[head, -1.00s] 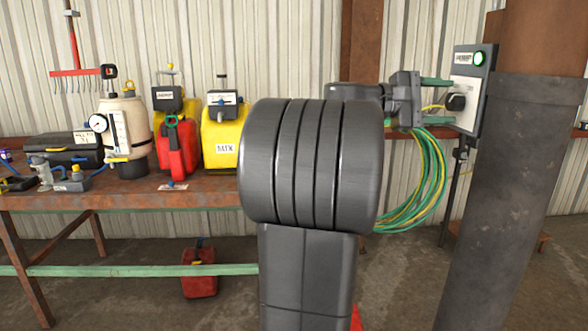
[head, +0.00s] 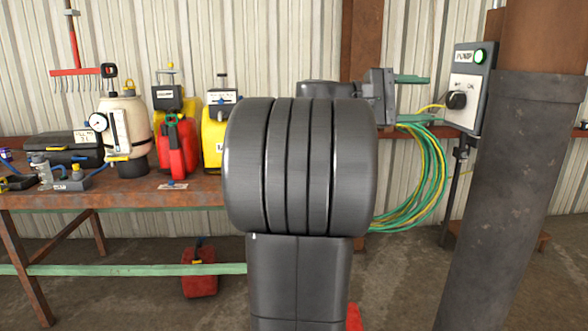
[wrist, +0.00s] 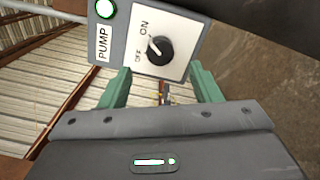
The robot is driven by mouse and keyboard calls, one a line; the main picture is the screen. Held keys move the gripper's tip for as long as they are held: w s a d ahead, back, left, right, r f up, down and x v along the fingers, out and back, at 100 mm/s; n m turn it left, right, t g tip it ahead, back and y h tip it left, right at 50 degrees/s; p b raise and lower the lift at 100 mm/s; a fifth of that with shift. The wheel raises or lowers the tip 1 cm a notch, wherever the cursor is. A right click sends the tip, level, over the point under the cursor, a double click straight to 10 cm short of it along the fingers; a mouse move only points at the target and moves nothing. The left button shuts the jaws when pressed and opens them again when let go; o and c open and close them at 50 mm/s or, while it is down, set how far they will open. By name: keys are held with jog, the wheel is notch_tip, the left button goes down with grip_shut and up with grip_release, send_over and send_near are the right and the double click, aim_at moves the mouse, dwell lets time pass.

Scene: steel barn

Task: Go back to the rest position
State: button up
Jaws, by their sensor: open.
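My gripper (head: 426,98) is open and empty, its two green fingers apart and pointing at the pump panel (head: 465,115). A gap shows between the fingertips and the black rotary knob (head: 456,100). In the wrist view the fingers of my gripper (wrist: 160,86) show below the panel's white plate (wrist: 180,65), one on each side. The knob (wrist: 159,50) there has ON and OFF marks beside it; its exact pointer position is hard to read. The green lamp (wrist: 105,8) is lit. My arm fills the middle of the head view.
A rusty workbench (head: 130,192) at left carries a white sprayer (head: 125,125), a red can (head: 176,150), yellow cans and a black case (head: 62,147). A steel column (head: 515,190) stands at right.

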aim_at(450, 100)
jog(key=a, duration=0.7)
jog(key=d, duration=1.3)
jog(key=shift+w, duration=0.2)
jog(key=shift+d+r+p, duration=0.2)
jog(key=shift+p, duration=0.55)
jog(key=shift+a+r+n+p, duration=0.1)
jog(key=shift+a+n+p, duration=0.05)
jog(key=shift+n+p, duration=0.8)
jog(key=n+p, duration=0.5)
jog(key=p, duration=0.1)
jog(key=shift+w+p, duration=0.1)
jog(key=shift+p, duration=0.2)
jog(key=n+p, duration=0.4)
jog(key=p, duration=0.1)
jog(key=n+p, duration=0.3)
jog(key=p, duration=0.1)
jog(key=shift+p, duration=0.35)
jog(key=shift+w+a+f+b, duration=0.1)
jog(key=shift+a+f+b, duration=0.25)
jog(key=shift+a+b, duration=0.2)
jog(key=shift+a+r, duration=0.1)
jog(key=shift+a, duration=0.6)
